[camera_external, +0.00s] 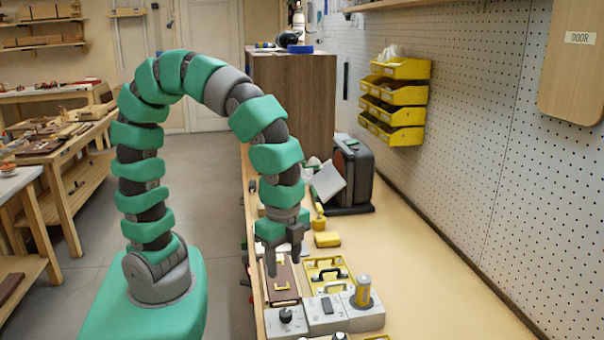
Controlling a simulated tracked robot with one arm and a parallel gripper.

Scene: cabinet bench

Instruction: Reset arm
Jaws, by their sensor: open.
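My arm rises from its green base at the left, arches over and hangs down above the bench. My gripper (283,262) points downward with its grey fingers apart and nothing visible between them. It is over the left part of the bench (420,285), above or just behind a brown panel with a yellow handle (281,285). The exact height of the fingertips above the panel cannot be told.
Grey control boxes (325,314), one with a yellow cylinder (363,290), stand near the gripper. Yellow parts with handles (328,272) lie beside it. A dark case (354,172) and a wooden cabinet (293,105) stand behind. Yellow bins (394,112) hang on the pegboard. The bench's right side is clear.

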